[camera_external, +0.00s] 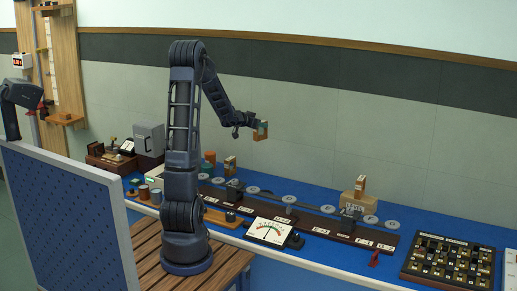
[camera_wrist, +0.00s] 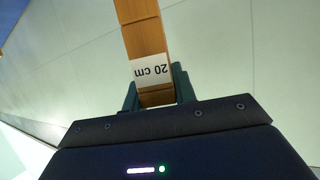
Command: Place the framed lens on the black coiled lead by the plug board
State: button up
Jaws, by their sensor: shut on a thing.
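My gripper (camera_external: 254,130) is shut on a wooden framed piece (camera_external: 262,131), which I take to be the framed lens, and holds it in the air above the back of the bench. In the wrist view the wooden frame (camera_wrist: 148,40) stands between the green fingers of my gripper (camera_wrist: 158,96), with a white "20 cm" label facing the camera. The glass cannot be made out. The plug board (camera_external: 449,262), dark with pale squares, lies at the right end of the blue bench. I cannot clearly pick out a black coiled lead beside it.
A long dark board (camera_external: 325,232) with labels and several grey discs crosses the bench. A white dial meter (camera_external: 270,231) stands at its front edge. Other wooden pieces stand behind, one on a block (camera_external: 354,202). A blue panel (camera_external: 65,220) fills the left foreground.

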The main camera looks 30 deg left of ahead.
jog(key=s+d+r+m+g+h, duration=0.1)
jog(key=s+d+m+g+h, duration=0.2)
jog(key=d+m+g+h, duration=0.4)
jog(key=s+d+f+m+g+h, duration=0.1)
jog(key=s+f+m+g+h, duration=0.15)
jog(key=s+m+g, duration=0.35)
jog(key=shift+m+y, duration=0.35)
jog(key=shift+m, duration=0.15)
jog(key=f, duration=1.3)
jog(key=s+f, duration=0.1)
jog(key=f, duration=0.5)
jog(key=shift+d+f, duration=0.2)
jog(key=shift+f, duration=0.15)
jog(key=shift+f, duration=0.1)
jog(key=o, duration=1)
